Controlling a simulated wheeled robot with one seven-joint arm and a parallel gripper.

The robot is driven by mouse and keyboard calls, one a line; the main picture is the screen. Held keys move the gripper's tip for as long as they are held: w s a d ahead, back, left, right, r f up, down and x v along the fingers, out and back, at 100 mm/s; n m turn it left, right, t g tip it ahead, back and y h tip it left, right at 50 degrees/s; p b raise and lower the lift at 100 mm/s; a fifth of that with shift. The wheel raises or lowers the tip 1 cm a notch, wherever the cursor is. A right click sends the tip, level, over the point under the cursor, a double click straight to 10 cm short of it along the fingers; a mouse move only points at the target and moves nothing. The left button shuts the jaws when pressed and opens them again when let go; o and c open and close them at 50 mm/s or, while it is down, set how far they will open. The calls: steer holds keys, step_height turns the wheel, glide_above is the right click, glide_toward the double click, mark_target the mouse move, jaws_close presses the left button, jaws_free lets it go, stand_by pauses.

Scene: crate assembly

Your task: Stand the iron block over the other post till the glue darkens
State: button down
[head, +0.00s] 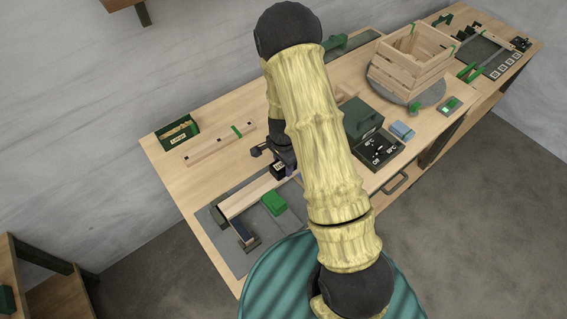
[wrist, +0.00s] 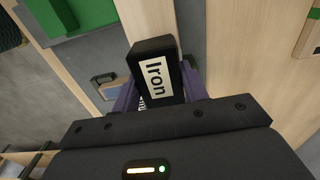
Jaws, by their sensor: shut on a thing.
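The iron block (wrist: 150,62) is black with a white "Iron" label. In the wrist view it sits between the two purple fingers of my gripper (wrist: 160,92), which is shut on it. In the head view the block (head: 278,171) shows beside my arm, near the far end of a pale wooden slat (head: 248,196) on a grey mat. In the wrist view a pale wooden piece (wrist: 147,18) runs just beyond the block; I cannot tell whether they touch. No glue is clearly visible.
A green block (head: 272,203) lies on the grey mat (head: 232,255). A wooden rail (head: 215,147) and a green-edged bin (head: 177,132) lie farther back. A dark green box (head: 361,118), a black tray (head: 378,150) and a slatted crate (head: 408,62) stand to the right.

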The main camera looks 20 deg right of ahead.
steer(key=shift+w, duration=0.1)
stand_by(0.3)
steer(key=c, duration=0.7)
jaws_free()
steer(key=shift+f, duration=0.1)
steer(key=shift+r+p, duration=0.55)
steer(key=shift+r, duration=0.25)
steer(key=shift+r+p, duration=2.5)
steer(key=shift+r, duration=0.75)
